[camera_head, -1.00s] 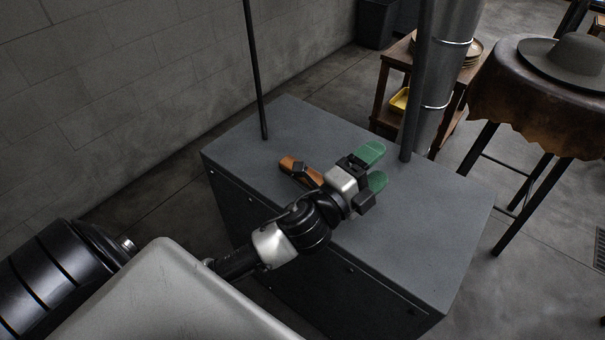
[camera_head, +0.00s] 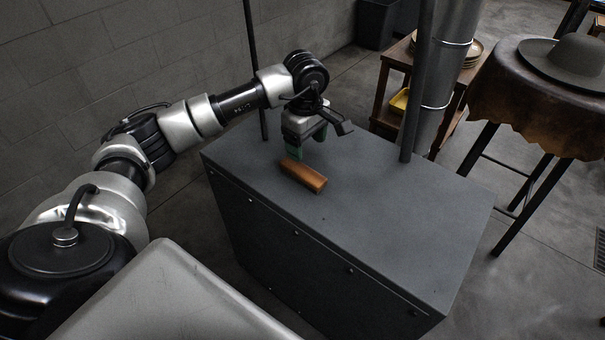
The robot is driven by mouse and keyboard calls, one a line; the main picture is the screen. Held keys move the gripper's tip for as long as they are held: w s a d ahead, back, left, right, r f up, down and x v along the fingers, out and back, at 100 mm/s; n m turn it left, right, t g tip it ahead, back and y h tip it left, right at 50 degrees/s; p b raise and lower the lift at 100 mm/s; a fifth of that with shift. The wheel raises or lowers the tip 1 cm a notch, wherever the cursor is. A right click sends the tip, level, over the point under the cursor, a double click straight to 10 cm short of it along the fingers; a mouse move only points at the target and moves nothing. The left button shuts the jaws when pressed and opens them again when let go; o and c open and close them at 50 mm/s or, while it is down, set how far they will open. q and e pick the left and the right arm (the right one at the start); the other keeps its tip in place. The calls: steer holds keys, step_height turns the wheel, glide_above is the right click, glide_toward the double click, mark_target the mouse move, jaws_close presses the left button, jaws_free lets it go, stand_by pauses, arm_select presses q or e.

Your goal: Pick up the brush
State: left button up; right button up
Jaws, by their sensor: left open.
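The brush (camera_head: 304,176) is a brown wooden block lying on the grey cabinet top (camera_head: 390,215), near its left side. My left gripper (camera_head: 311,149) is open and points down just behind the brush's far left end. Its green finger pads show close above the cabinet top. Whether a finger touches the brush cannot be told. My right gripper is out of view.
Two dark vertical posts rise from the cabinet, one at the left (camera_head: 256,70) and one at the right (camera_head: 415,90). A round table (camera_head: 520,110) with a grey hat (camera_head: 569,58) stands at the right. The cabinet top's front right is clear.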

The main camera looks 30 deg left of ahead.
mark_target(304, 171)
arm_select(q)
steer(key=f, duration=0.5)
steer(key=shift+a+f, duration=0.1)
steer(key=shift+a, duration=0.2)
steer(key=shift+w+a+f+p, duration=0.15)
steer(key=shift+f+p, duration=0.6)
steer(key=shift+f, duration=1.95)
steer(key=c, duration=1)
steer(key=shift+c, duration=0.2)
steer(key=shift+r, duration=0.15)
steer(key=shift+w+r, duration=0.1)
steer(key=shift+r, duration=0.4)
step_height(304, 171, up, 3)
steer(key=shift+r+b, duration=0.1)
steer(key=shift+b, duration=0.35)
steer(key=s+d+r+b, duration=0.1)
steer(key=s+d+r, duration=0.5)
steer(key=s+d, duration=0.2)
steer(key=shift+d+r, duration=0.3)
steer(key=shift+r, duration=0.05)
steer(key=shift+s, duration=0.1)
